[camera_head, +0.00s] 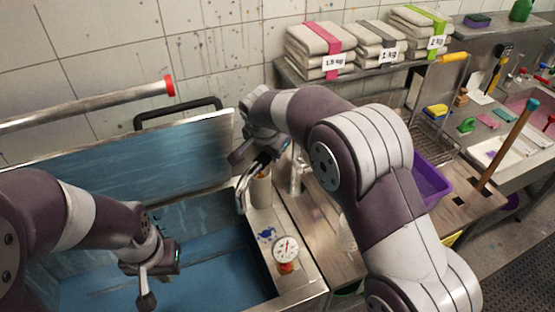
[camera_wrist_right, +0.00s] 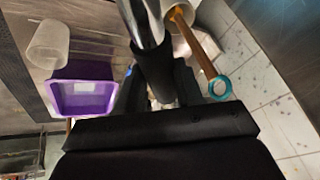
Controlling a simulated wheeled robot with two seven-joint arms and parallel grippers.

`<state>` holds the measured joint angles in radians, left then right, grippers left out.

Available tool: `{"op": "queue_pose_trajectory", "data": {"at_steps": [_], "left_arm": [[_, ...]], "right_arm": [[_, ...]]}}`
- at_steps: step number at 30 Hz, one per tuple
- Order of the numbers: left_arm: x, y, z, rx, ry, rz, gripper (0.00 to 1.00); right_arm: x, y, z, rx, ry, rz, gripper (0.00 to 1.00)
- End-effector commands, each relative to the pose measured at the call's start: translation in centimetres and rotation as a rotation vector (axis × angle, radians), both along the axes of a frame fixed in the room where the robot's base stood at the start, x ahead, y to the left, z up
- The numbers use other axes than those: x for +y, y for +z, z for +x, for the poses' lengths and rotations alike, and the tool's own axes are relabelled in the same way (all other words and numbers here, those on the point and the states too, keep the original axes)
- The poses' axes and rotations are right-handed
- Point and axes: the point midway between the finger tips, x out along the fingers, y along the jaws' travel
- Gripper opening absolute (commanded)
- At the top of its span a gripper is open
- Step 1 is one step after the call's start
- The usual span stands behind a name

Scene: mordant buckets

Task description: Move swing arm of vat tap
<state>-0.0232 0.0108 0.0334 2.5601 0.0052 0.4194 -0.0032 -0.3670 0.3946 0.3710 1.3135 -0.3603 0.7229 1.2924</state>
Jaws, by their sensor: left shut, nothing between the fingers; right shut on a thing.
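The vat tap's swing arm is a curved chrome spout (camera_head: 242,192) with a dark sleeve (camera_head: 263,161). Its mouth hangs near the vat's right rim (camera_head: 262,275). My right gripper (camera_head: 252,153) is shut on the swing arm at the sleeve. In the right wrist view the chrome tube (camera_wrist_right: 142,22) and black sleeve (camera_wrist_right: 153,72) run between the fingers; the exact contact is partly hidden. My left gripper (camera_head: 148,288) is shut and empty above the blue liquid (camera_head: 215,270) in the vat.
The vat's raised lid (camera_head: 185,150) stands behind. A dial gauge (camera_head: 286,249) sits on the right rim. A purple bin (camera_head: 430,182) is right of my right arm. Stacked bags (camera_head: 320,45) lie on the shelf.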

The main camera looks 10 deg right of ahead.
Motion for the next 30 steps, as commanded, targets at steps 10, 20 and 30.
{"op": "queue_pose_trajectory", "data": {"at_steps": [10,20,30], "left_arm": [[0.01,-1.20,0.01,0.000,0.000,0.000,0.00],[0.01,-1.22,0.01,0.000,0.000,0.000,0.00],[0.01,-1.23,0.00,0.000,0.000,0.000,0.00]], "right_arm": [[1.21,0.28,1.13,-0.008,-0.095,0.003,0.00],[1.30,0.39,1.24,-0.008,-0.105,0.004,0.00],[1.26,0.24,1.16,-0.003,-0.106,0.002,0.61]]}}
